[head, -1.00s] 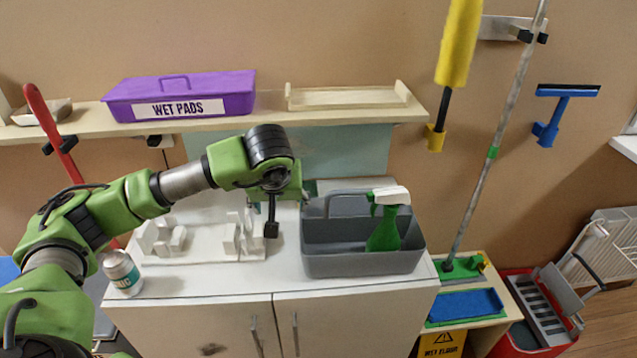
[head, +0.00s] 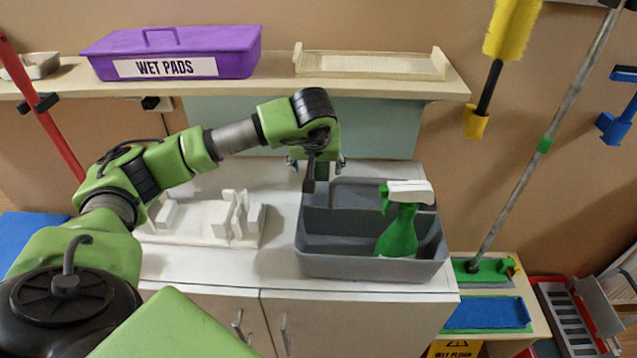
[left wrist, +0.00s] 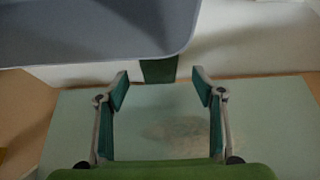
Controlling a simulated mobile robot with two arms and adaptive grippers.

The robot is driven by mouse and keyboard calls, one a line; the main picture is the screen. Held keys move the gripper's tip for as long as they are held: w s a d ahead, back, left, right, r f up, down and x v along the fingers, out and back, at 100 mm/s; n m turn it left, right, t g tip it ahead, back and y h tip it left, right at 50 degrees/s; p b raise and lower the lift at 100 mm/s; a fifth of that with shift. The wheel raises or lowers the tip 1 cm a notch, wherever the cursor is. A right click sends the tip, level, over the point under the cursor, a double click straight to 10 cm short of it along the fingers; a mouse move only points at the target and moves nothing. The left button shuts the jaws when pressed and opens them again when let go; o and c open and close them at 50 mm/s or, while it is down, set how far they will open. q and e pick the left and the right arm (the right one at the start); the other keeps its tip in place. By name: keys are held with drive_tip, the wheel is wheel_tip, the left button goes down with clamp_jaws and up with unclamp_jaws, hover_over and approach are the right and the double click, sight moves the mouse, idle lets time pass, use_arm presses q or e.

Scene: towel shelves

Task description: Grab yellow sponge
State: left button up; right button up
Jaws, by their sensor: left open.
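I cannot make out a plain yellow sponge in either view. A small dark green block (left wrist: 158,69) shows just beyond my left fingertips in the left wrist view; I cannot tell what it is. My left gripper (left wrist: 160,85) is open, its two fingers apart with nothing held between them. In the head view my left gripper (head: 318,166) is at the rear left of the grey caddy (head: 370,268), partly hidden by its own wrist. The caddy's grey wall also fills the top of the left wrist view (left wrist: 90,35). My right gripper is not in view.
A green spray bottle (head: 398,235) stands in the caddy. White blocks on a tray (head: 215,220) lie left of it. A shelf (head: 275,100) above holds a purple WET PADS box (head: 175,50) and a pale tray (head: 370,65). A yellow-headed duster (head: 510,30) hangs at right.

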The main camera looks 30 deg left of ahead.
sight(318, 174)
use_arm(q)
drive_tip(key=shift+w+a+f, duration=0.1)
drive_tip(key=shift+w+f, duration=0.15)
drive_tip(key=shift+f, duration=0.1)
drive_tip(key=b+x, duration=0.3)
drive_tip(key=x, duration=0.1)
drive_tip(key=shift+s+f, duration=0.15)
drive_tip(key=shift+f, duration=0.05)
drive_tip(key=shift+w+f, duration=0.3)
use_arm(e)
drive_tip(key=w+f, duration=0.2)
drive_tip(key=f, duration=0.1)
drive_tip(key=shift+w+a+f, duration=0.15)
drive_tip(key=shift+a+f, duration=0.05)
use_arm(q)
drive_tip(key=shift+s+r, duration=0.1)
drive_tip(key=c, duration=0.8)
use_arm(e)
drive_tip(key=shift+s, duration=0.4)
